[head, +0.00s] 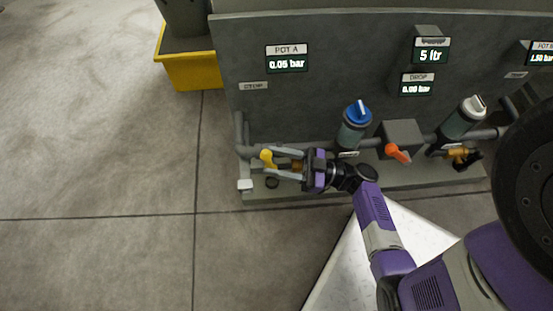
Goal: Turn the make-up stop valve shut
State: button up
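The make-up stop valve appears to be the one with the yellow handle (266,157), on the pipe at the left end of the panel, below a small plate that seems to read STOP (253,86). A brass-coloured part shows just right of the handle. My gripper (270,162) reaches in from the right, its two grey fingers spread apart, one above and one below the brass part. The fingertips are at the yellow handle, which shows between them. Whether they touch it is too small to tell.
Right along the pipe are a blue-capped filter (354,131), an orange handle (397,153) and a white-capped filter (463,119). The panel (330,100) rises close behind. The POT A display (287,58) reads 0.05 bar. A yellow bin (190,71) stands behind left. Floor at left is clear.

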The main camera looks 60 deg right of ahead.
jog(key=v, duration=0.7)
jog(key=shift+s+d+f+p, duration=0.15)
jog(key=shift+s+p, duration=0.2)
jog(key=shift+p, duration=0.05)
jog(key=shift+c, duration=0.3)
